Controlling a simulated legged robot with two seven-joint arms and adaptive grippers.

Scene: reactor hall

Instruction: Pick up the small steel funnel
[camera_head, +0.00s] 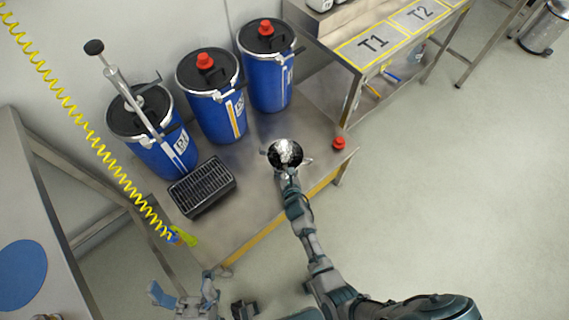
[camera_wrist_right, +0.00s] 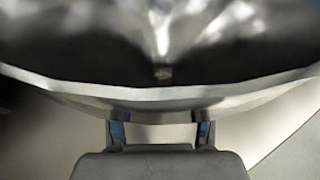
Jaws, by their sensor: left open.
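The small steel funnel (camera_head: 285,152) shows its shiny round mouth above the right part of the steel table in the head view. I cannot tell whether it touches the table. Its wide bowl (camera_wrist_right: 160,60) fills the upper part of the right wrist view. My right gripper (camera_head: 289,172) is at the near side of the funnel. In the wrist view the fingertips (camera_wrist_right: 161,128) stand apart just below the rim. The rim hides whether they clasp the funnel's lower part. My left gripper (camera_head: 184,292) is open and empty at the bottom of the head view, away from the table.
Three blue drums (camera_head: 211,95) stand at the back of the steel table (camera_head: 245,215); the left one carries a hand pump (camera_head: 122,88). A black grated box (camera_head: 202,186) and a red cap (camera_head: 339,143) are also there. A yellow coiled hose (camera_head: 85,123) hangs left.

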